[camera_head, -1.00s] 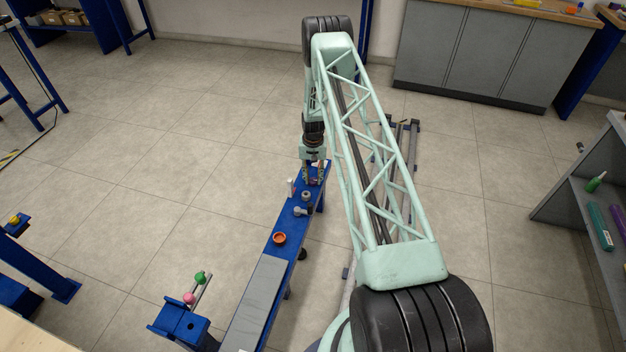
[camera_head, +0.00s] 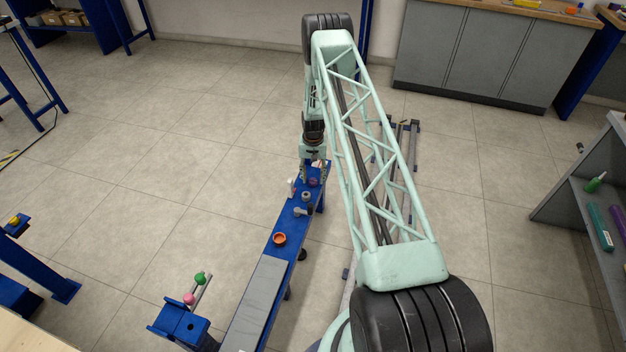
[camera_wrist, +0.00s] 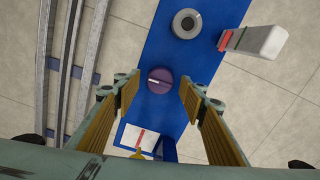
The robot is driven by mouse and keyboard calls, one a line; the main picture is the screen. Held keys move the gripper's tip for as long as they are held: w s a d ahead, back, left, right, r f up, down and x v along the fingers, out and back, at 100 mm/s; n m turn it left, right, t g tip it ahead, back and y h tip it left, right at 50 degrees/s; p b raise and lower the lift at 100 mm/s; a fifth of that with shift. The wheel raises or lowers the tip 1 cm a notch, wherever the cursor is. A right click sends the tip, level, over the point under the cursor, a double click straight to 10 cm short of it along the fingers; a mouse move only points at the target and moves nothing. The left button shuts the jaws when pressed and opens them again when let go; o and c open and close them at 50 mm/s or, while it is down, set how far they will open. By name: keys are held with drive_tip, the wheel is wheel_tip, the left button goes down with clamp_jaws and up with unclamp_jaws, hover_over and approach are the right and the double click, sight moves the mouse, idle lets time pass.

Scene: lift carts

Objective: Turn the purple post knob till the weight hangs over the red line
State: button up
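The purple knob (camera_wrist: 160,80), round with a pale stripe across its top, sits on the blue bench (camera_wrist: 160,18); it also shows in the head view (camera_head: 313,182). My gripper (camera_wrist: 160,88) is open, its two fingers on either side of the knob with a gap at each side. In the head view my gripper (camera_head: 314,180) points down over the bench's far end. A white plate with a red line (camera_wrist: 141,138) lies below the knob in the wrist view. A small yellow piece (camera_wrist: 138,154), perhaps the weight, shows at its lower edge, partly hidden by my gripper body.
A grey ring-shaped part (camera_wrist: 187,23) and a white block with a red end (camera_wrist: 262,42) stand near the knob. An orange bowl (camera_head: 279,239) is nearer along the bench. Grey rails (camera_head: 408,150) lie on the floor to the right.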

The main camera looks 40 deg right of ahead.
sight(313, 180)
wheel_tip(313, 180, up, 11)
idle(0.8)
drive_tip(key=shift+r, duration=0.15)
idle(0.5)
